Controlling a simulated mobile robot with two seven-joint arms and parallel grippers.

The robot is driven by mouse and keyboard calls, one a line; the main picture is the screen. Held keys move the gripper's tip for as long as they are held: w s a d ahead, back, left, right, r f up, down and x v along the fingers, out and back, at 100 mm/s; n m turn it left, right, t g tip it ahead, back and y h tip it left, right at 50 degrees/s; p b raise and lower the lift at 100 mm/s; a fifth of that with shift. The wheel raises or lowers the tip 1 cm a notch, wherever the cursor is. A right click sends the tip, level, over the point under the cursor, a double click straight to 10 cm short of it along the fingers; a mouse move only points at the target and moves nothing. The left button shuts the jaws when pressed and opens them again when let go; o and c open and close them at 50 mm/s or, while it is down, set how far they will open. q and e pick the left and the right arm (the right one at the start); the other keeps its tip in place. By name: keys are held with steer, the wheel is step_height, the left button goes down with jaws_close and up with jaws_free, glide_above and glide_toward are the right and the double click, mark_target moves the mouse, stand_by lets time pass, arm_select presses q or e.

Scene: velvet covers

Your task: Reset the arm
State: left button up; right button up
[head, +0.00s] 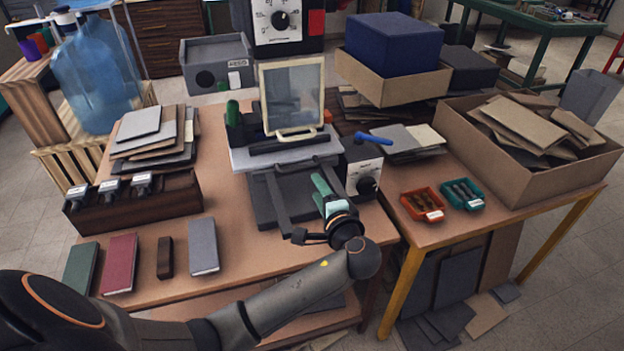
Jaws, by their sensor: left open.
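My left arm (290,300) comes in from the lower left and reaches across the table's front edge. My left gripper (323,190), with green fingers, is open over the right side of a dark press-like machine (275,205) on the table. I see nothing held in it. Whether the fingers touch the machine is hard to tell. My right gripper is not in view.
Four booklets or blocks, including a red one (119,264) and a grey one (203,246), lie at the table's front left. A dark tool rack (135,210) stands behind them. A cardboard box (450,140) of brown sheets and small orange (421,204) and teal (461,194) trays sit right.

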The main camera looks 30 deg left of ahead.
arm_select(q)
steer(key=shift+v, duration=0.95)
steer(key=shift+f, duration=0.15)
